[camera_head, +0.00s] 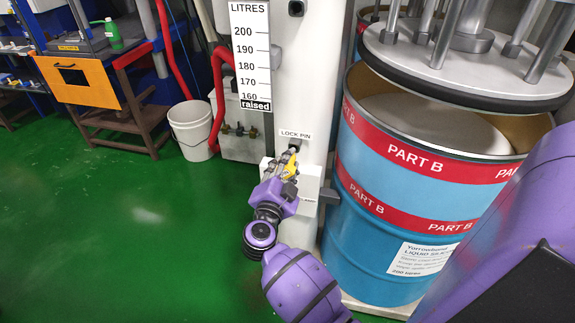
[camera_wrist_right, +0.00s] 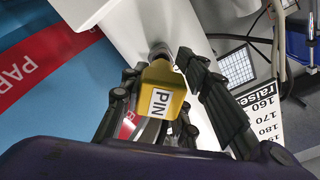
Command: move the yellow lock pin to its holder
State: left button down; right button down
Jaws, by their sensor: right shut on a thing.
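The yellow lock pin (camera_head: 291,169) is at the white column, just below the LOCK PIN label (camera_head: 296,133). In the right wrist view its yellow block, marked PIN (camera_wrist_right: 160,98), sits between the fingers, with its far end against a grey round fitting (camera_wrist_right: 160,52) on the white column. I cannot tell how deep it sits there. My right gripper (camera_head: 287,170) is shut on the pin, and it also shows in the right wrist view (camera_wrist_right: 165,85). I cannot make out the pin's holder for certain. My left gripper is out of view.
A blue drum (camera_head: 385,240) with red PART B bands stands right of the column, under a raised round plate (camera_head: 470,70). A litre scale (camera_head: 250,50) is on the column above. A white bucket (camera_head: 192,130) stands left. The green floor (camera_head: 120,235) is clear.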

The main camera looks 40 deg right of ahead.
jog(key=shift+p+x, duration=0.5)
jog(key=shift+x, duration=1.4)
jog(key=c, duration=1.3)
grip_release()
jog(key=shift+r, duration=0.1)
jog(key=shift+o, duration=0.2)
jog(key=shift+a, duration=0.15)
jog(key=v, duration=1.2)
